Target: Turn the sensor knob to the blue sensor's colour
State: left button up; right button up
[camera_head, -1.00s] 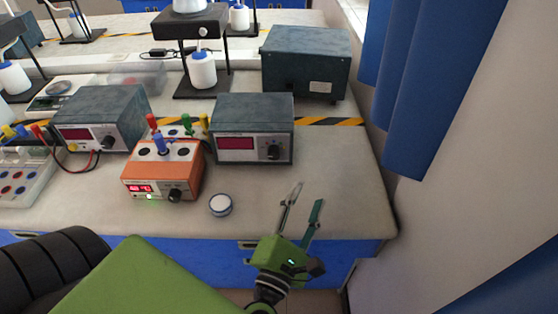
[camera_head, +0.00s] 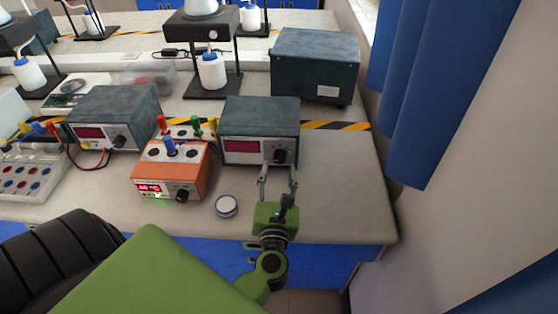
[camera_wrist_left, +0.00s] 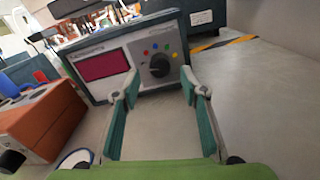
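The black sensor knob (camera_head: 280,155) is on the front of a grey meter box (camera_head: 240,147). In the left wrist view the knob (camera_wrist_left: 159,66) has several coloured dots in an arc above it. I cannot make out clearly which dot it points at. A blue upright piece (camera_head: 170,147), perhaps the blue sensor, stands on the orange box (camera_head: 196,172), with red, green and yellow pieces behind. My left gripper (camera_head: 278,172) is open and empty, its fingers apart and pointing at the meter front. In the left wrist view the knob shows between and beyond the fingertips. My right gripper is not in view.
A round white-topped container (camera_head: 227,206) lies on the table left of my left gripper. A second grey meter (camera_head: 110,118) stands further left.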

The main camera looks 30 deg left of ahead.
aim_at(279, 160)
pick_arm(q)
jog(key=shift+x, duration=1.6)
jog(key=c, duration=1.1)
jog(key=shift+p, duration=0.4)
